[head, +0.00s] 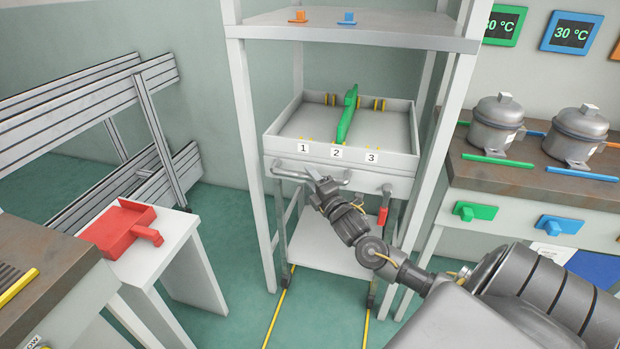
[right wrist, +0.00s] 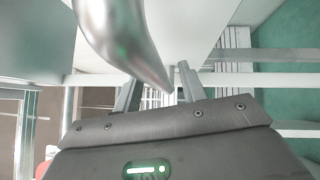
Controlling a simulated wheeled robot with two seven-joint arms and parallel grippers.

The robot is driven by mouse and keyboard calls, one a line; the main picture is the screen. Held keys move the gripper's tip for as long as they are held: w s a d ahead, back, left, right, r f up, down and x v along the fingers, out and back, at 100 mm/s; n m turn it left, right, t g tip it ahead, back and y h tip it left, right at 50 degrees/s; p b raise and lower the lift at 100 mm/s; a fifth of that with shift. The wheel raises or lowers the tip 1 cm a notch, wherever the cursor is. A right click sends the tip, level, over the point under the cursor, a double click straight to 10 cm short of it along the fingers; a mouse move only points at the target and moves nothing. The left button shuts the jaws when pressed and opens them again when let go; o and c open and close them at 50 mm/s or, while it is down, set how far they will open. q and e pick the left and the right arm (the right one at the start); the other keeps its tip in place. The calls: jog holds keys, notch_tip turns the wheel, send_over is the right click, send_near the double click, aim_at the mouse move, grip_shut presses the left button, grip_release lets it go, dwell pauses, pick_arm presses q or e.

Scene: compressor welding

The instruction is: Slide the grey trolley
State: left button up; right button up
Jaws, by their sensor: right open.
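The grey trolley (head: 402,168) stands inside a white frame, with a tray on top marked 1, 2 and 3 and a lower shelf. A green divider (head: 347,115) stands upright in the tray. The trolley's metal handle (head: 289,175) runs along its front; a bar that looks like it shows large and close in the right wrist view (right wrist: 112,38). My right gripper (head: 314,174) is open at the handle's middle. In the right wrist view its fingers (right wrist: 158,88) are apart near the bar's end; I cannot tell if they touch it. My left gripper is out of view.
A white stand with a red holder (head: 125,230) is at the left. A bench with two compressors (head: 496,124) is at the right. Yellow floor lines (head: 277,318) run forward from the trolley. A shelf (head: 350,30) spans the frame above it.

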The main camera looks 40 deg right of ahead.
jog(key=shift+w+d, duration=0.1)
jog(key=shift+w, duration=0.4)
